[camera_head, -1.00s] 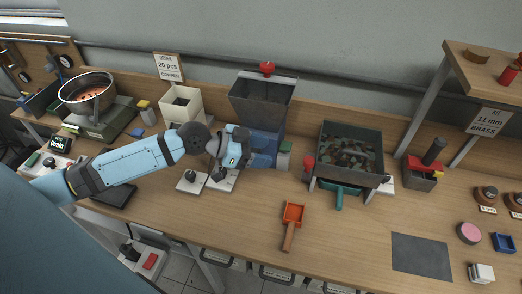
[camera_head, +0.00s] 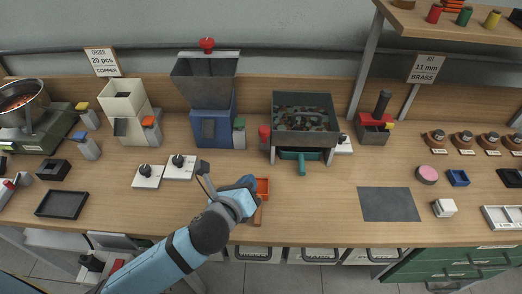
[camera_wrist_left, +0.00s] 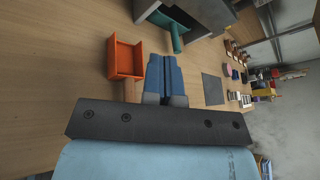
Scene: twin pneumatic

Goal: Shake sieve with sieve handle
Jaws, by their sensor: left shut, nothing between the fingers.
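The sieve (camera_head: 305,125) is a dark raised box on legs, filled with small mixed pieces. A red knob (camera_head: 264,132) stands at its left side; I cannot tell whether it is the sieve handle. A teal tray with a handle (camera_head: 302,160) sits beneath the sieve, and its teal handle shows in the left wrist view (camera_wrist_left: 173,36). My left gripper (camera_head: 250,184) is shut and empty, in front and left of the sieve, partly covering the orange scoop (camera_head: 263,187). Its blue fingers are together in the left wrist view (camera_wrist_left: 165,75), beside the scoop. My right gripper is out of view.
A blue hopper machine (camera_head: 209,125) stands left of the sieve, with two white switch plates (camera_head: 147,176) in front of it. A dark mat (camera_head: 389,204) lies right of the scoop. A red-topped block (camera_head: 373,130) stands right of the sieve.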

